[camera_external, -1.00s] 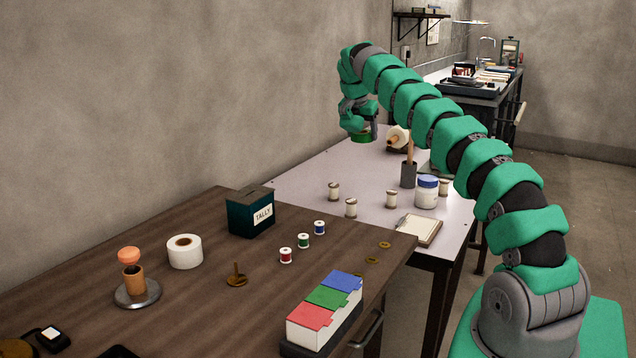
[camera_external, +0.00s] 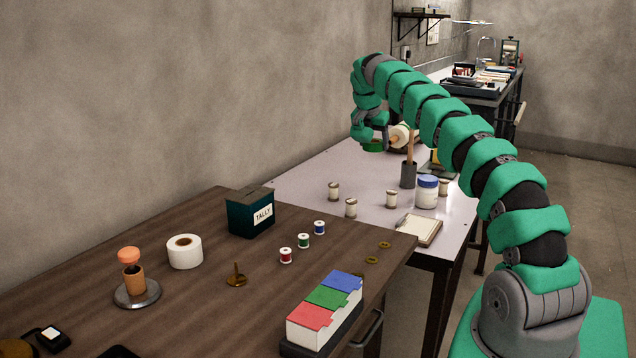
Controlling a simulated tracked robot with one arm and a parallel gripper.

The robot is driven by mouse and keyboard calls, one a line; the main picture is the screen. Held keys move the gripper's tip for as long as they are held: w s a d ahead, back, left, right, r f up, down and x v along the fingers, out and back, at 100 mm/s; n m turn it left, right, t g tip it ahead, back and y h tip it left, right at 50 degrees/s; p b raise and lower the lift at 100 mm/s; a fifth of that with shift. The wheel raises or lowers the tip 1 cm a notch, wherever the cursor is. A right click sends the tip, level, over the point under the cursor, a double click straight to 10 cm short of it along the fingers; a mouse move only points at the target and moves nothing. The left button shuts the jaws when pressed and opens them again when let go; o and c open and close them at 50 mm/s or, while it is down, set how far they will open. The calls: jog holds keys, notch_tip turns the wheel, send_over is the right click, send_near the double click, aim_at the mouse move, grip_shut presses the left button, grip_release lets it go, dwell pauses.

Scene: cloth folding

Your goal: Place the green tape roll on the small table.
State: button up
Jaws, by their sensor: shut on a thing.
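My gripper (camera_external: 372,138) is shut on the green tape roll (camera_external: 373,147), which shows as a dark green ring under the fingers. It is over the far left part of the light-topped table (camera_external: 300,185), apparently the small table. The roll appears to be held above the top, but the gap is hard to judge. The fingers are small and partly hidden by the wrist.
A white roll on a holder (camera_external: 401,135) is close right of my gripper. A dark cup with a stick (camera_external: 408,175), a blue-lidded jar (camera_external: 427,190), several spools and a clipboard (camera_external: 418,230) stand nearer. The brown desk (camera_external: 200,300) is in front.

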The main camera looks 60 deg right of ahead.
send_over(372, 190)
jog(key=a, duration=0.2)
notch_tip(372, 190, down, 4)
jog(key=f+b, duration=0.1)
jog(key=f, duration=0.4)
jog(key=f+b, duration=0.1)
jog(key=f, duration=0.4)
jog(key=shift+s+d+f, duration=0.15)
jog(key=shift+s+f, duration=0.05)
jog(key=shift+f, duration=0.15)
jog(key=o, duration=1.1)
